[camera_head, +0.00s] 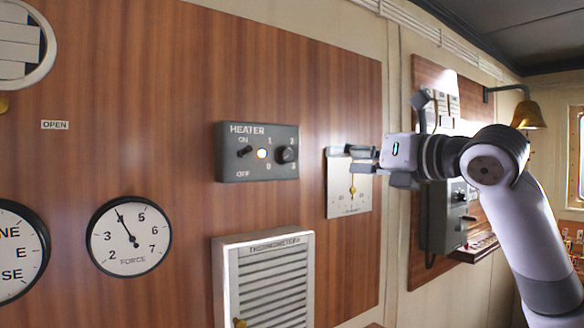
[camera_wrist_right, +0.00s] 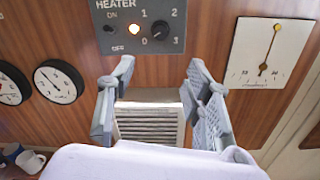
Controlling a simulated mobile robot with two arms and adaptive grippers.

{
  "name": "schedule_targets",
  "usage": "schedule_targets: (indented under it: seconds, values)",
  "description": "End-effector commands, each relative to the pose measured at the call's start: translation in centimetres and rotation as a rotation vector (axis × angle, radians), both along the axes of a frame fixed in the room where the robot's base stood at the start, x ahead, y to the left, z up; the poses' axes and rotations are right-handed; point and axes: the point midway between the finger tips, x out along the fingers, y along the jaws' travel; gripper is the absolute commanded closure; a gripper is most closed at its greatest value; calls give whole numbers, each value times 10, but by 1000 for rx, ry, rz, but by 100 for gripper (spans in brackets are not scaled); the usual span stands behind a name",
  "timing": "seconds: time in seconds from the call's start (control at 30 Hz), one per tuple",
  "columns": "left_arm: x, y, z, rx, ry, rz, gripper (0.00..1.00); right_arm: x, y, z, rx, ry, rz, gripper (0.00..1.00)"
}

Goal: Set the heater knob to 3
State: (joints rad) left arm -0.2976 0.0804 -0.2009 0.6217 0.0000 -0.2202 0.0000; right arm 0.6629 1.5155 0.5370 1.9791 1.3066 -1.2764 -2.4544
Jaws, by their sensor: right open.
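The dark grey heater panel (camera_head: 258,171) is on the wooden wall, with a toggle switch (camera_head: 244,151), a glowing light (camera_head: 262,154) and a round black knob (camera_head: 286,154). In the right wrist view the knob (camera_wrist_right: 160,29) has the numbers 0 to 3 around it; its mark seems to point lower left, near 0, but it is small. My right gripper (camera_head: 352,160) is open and empty, to the right of the panel and apart from it. In the right wrist view its spread fingers (camera_wrist_right: 160,72) are below the knob. My left gripper is out of view.
A white gauge plate (camera_head: 350,197) is on the wall behind my right gripper. A louvred white box (camera_head: 267,280) juts out below the heater panel. A force dial (camera_head: 129,237) is at lower left. A brass bell (camera_head: 528,114) hangs at right. The space before the panel is clear.

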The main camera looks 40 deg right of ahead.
Motion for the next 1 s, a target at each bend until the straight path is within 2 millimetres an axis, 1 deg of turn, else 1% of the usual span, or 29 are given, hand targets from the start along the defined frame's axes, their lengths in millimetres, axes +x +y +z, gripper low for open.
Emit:
schedule_targets:
  seconds: [0.03,0.17,0.4,0.5,0.6,0.8,1.0]
  values:
    - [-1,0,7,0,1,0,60,7,-1,3,1,4,0,54]
    - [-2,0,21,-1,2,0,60,30,-3,5,2,7,0,54]
    - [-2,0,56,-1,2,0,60,83,-7,7,0,9,-1,54]
    - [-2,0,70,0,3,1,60,101,-9,7,0,8,-2,54]
    - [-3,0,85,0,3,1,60,116,-10,8,0,7,-1,54]
    - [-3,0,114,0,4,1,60,141,-12,7,0,5,0,54]
    - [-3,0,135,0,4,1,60,157,-15,6,5,0,-1,54]
